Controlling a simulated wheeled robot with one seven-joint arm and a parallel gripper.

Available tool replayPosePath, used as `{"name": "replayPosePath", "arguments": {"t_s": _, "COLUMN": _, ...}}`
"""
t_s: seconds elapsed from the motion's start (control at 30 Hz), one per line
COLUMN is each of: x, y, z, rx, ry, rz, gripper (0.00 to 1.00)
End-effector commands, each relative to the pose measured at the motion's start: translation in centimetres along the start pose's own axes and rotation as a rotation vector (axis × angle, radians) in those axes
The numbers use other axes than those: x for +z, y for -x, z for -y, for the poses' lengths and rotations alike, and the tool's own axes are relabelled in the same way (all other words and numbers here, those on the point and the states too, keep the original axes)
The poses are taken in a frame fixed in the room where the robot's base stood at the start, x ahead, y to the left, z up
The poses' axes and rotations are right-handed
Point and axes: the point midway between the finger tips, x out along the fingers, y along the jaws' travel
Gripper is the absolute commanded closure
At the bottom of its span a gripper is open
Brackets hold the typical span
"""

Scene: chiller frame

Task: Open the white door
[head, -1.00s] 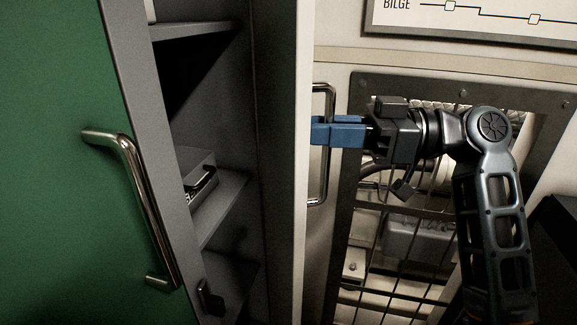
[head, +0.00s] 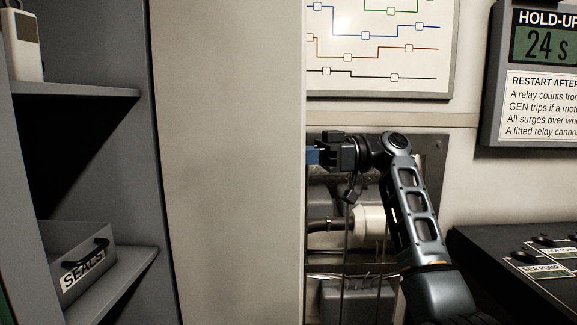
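My gripper (head: 313,155) is right of the picture's middle, pointing left. Only a bit of its blue fingers shows; the tips are hidden behind the right edge of a tall pale panel (head: 230,170). I cannot tell whether the fingers are open, shut or touching anything. No door handle shows now. I cannot tell whether this pale panel is the white door or a side of the shelf cabinet, as no hinge or handle is visible on it.
Grey shelves (head: 110,262) at left hold a labelled box (head: 85,262) and a small white device (head: 24,42). Behind my arm is a barred opening (head: 432,165) with pipes. A line diagram (head: 380,45), a timer sign (head: 535,75) and a dark console (head: 520,255) are at right.

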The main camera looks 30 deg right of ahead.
Motion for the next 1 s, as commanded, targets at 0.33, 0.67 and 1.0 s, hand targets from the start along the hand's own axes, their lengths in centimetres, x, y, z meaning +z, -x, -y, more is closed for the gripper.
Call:
{"name": "replayPosePath", "arguments": {"t_s": 0.33, "x": -0.06, "y": -0.64, "z": -0.49, "rx": -0.008, "ry": -0.001, "rz": 0.003, "gripper": 1.0}}
{"name": "replayPosePath", "arguments": {"t_s": 0.67, "x": -0.06, "y": -0.52, "z": -0.46, "rx": -0.007, "ry": -0.001, "rz": 0.003, "gripper": 0.67}}
{"name": "replayPosePath", "arguments": {"t_s": 1.0, "x": -0.02, "y": -0.18, "z": -0.46, "rx": -0.004, "ry": -0.001, "rz": 0.002, "gripper": 0.65}}
